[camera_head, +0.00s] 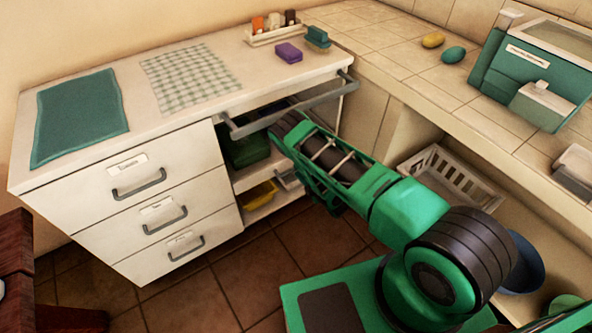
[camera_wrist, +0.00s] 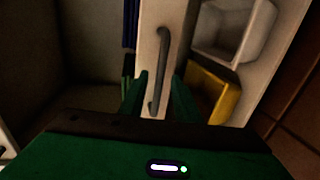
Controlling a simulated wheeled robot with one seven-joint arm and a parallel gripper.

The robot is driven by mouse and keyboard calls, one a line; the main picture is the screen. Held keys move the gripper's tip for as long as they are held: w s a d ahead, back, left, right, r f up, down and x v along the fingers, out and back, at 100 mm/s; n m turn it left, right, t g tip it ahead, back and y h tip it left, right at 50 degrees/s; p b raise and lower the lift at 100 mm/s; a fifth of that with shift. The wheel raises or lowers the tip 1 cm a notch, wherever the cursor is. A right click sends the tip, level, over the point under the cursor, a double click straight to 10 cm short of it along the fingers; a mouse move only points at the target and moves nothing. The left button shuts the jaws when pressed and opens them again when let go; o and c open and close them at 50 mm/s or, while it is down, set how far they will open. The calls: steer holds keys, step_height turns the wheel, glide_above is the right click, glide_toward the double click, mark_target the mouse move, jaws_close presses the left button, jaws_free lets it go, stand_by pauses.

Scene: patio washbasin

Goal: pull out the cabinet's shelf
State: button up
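The white cabinet (camera_head: 150,150) has an open bay on its right side. Inside the bay is a white shelf (camera_head: 250,178), with a dark green bin (camera_head: 247,150) standing on it. In the wrist view, the shelf's pale front (camera_wrist: 147,50) carries a curved grey handle (camera_wrist: 162,50). My gripper (camera_wrist: 160,74) is open, one green finger on each side of the handle's lower part. I cannot tell whether the fingers touch it. In the head view my arm reaches into the bay and hides the gripper.
A long grey bar (camera_head: 290,108) runs across the bay's top, close to my arm. Below the shelf is a yellow object (camera_head: 260,195), beside a white container (camera_wrist: 230,25) in the wrist view. Closed drawers (camera_head: 150,185) stand left. A white basket (camera_head: 450,178) is at the right.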

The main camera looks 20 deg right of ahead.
steer(key=shift+x, duration=1.65)
jaws_close()
steer(key=shift+d, duration=0.1)
